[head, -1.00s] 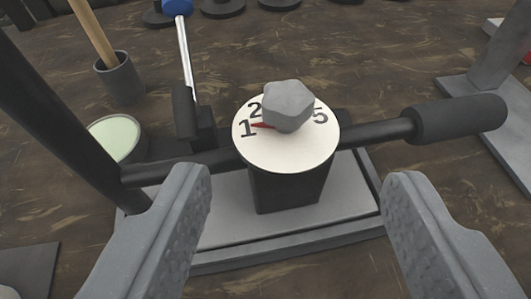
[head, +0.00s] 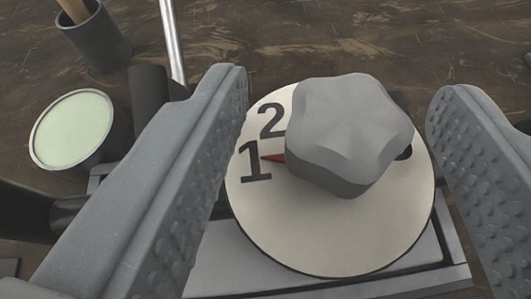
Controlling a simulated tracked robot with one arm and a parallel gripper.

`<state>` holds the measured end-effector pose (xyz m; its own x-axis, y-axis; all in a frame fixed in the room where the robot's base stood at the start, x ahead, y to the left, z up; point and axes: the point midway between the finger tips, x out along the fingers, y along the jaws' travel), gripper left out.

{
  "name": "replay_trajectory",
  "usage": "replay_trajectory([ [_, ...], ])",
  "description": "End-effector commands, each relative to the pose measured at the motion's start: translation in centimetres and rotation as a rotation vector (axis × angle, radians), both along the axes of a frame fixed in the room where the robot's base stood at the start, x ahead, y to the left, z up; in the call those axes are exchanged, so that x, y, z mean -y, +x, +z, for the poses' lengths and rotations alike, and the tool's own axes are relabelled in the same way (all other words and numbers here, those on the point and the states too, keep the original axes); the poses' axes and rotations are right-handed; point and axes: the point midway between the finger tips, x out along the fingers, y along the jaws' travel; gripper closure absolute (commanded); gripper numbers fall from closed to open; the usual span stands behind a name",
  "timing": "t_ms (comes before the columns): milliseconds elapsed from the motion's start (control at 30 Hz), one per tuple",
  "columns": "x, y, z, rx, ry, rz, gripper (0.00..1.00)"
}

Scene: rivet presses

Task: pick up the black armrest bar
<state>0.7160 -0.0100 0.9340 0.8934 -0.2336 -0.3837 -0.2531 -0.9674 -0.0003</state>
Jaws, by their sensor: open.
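My gripper (head: 340,85) is open and empty. Its two ridged grey fingers stand on either side of a grey lobed knob (head: 350,130), apart from it. The knob sits on a round white dial (head: 330,245) with black numbers; its red pointer is by the 1. The black bar (head: 70,213) shows only as a short piece at left, beside my left finger. The dial and fingers hide most of it. A dark piece at the right edge may be its thick grip. I cannot tell for sure that this bar is the armrest bar.
A dark cup (head: 92,38) with a wooden handle in it stands at upper left. A round tub of pale green stuff (head: 73,130) is below it. A shiny metal rod (head: 173,45) rises behind. A grey base plate (head: 235,265) lies under the dial.

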Motion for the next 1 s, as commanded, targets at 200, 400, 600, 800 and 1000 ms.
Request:
replay_trajectory([
  [200, 0.1, 0.5, -0.1, 0.000, -0.001, 0.001, 0.45],
  [400, 0.1, 0.5, -0.1, 0.000, -0.001, 0.001, 0.81],
  [600, 0.1, 0.5, -0.1, 0.001, 0.000, 0.000, 1.00],
  [800, 0.1, 0.5, 0.0, 0.001, 0.000, 0.000, 1.00],
  [1000, 0.2, 0.5, 1.1, 0.002, -0.001, 0.000, 1.00],
])
